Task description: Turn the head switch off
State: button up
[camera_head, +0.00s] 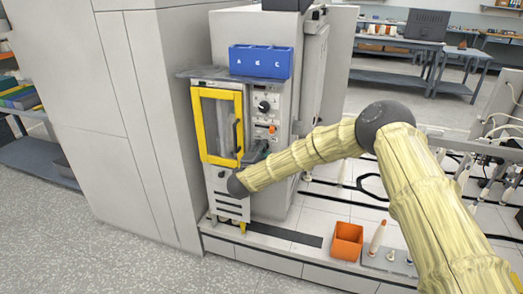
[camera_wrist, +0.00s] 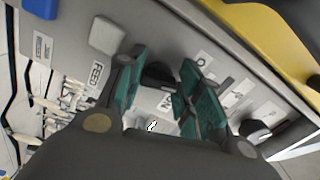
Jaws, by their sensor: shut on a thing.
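My gripper (camera_wrist: 160,72) is at the control panel, its teal fingers on either side of a black knob (camera_wrist: 158,76), which I take to be the head switch. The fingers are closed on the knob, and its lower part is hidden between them. A white label (camera_wrist: 168,103) with dark letters, possibly "ON", sits beside it. I cannot clearly read which way the knob points.
The wrist view shows another dark knob (camera_wrist: 253,130), a "FEED" label (camera_wrist: 96,73) and the yellow door frame (camera_wrist: 275,30) close by. A blue bin (camera_head: 260,61) stands on top of the machine. An orange container (camera_head: 347,241) stands low at the front.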

jog(key=n, duration=0.5)
jog(key=shift+f, duration=0.15)
dwell(0.6)
jog(key=o, duration=1)
jog(key=v, duration=1.2)
